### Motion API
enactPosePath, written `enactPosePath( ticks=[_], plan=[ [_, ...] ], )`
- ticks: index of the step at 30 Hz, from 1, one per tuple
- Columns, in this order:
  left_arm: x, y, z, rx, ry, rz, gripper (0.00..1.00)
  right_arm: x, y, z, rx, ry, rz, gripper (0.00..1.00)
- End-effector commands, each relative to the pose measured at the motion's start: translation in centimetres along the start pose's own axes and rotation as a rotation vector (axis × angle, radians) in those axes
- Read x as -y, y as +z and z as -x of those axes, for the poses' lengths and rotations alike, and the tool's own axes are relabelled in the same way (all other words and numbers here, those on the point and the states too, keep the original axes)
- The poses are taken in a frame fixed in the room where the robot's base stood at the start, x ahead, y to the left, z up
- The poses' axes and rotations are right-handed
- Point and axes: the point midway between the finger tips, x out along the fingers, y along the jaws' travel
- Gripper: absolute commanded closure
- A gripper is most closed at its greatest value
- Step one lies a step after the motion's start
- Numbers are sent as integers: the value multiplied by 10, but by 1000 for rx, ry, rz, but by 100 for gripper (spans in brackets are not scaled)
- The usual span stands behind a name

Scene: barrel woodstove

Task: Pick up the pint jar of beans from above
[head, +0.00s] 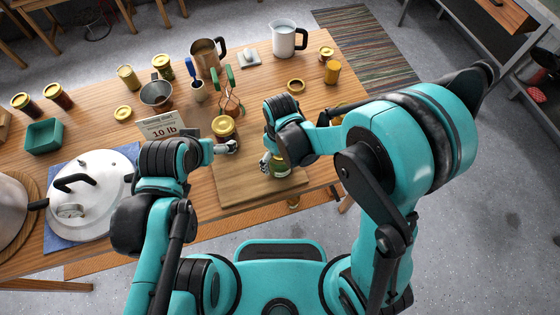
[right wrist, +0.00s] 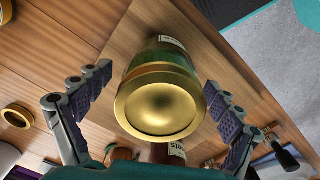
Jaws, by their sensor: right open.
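A jar with a gold lid and green contents (head: 281,168) stands on the wooden board, partly hidden by my right gripper in the head view; I take it for the pint jar of beans. In the right wrist view its lid (right wrist: 160,104) faces the camera. My right gripper (right wrist: 156,90) is open, one finger on each side of the jar, with visible gaps. My left gripper (head: 234,147) is by another gold-lidded jar (head: 224,127) on the board's far-left part; its finger opening is too small to judge.
The cutting board (head: 245,194) lies near the table's front edge. A canner lid with a gauge (head: 92,183) is at left. A "10 lb" card (head: 163,127), a grey funnel (head: 156,93), a steel pitcher (head: 206,57) and a white kettle (head: 286,39) stand farther back.

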Motion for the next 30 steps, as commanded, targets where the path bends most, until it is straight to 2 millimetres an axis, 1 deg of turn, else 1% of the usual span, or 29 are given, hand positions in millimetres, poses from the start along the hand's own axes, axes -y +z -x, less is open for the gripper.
enactPosePath(
  ticks=[6,8,9,11,12,14,15,20,30],
  plan=[
    [0,-1,1,0,0,0,8,0,0,1,0,0,0,8],
    [0,-1,1,0,0,0,8,0,0,1,0,0,0,24],
    [0,-1,1,0,0,0,8,0,0,1,0,0,0,34],
    [0,-1,1,0,0,0,8,0,0,1,0,0,0,50],
    [0,-1,1,0,0,0,8,0,0,1,0,0,0,60],
    [0,0,0,0,0,0,8,0,0,0,0,0,0,76],
    [0,0,0,0,0,0,8,0,0,1,0,0,0,78],
    [0,-1,2,0,0,0,8,0,0,3,0,0,0,78],
    [0,-7,9,0,0,0,8,0,0,16,0,0,0,79]
  ],
)
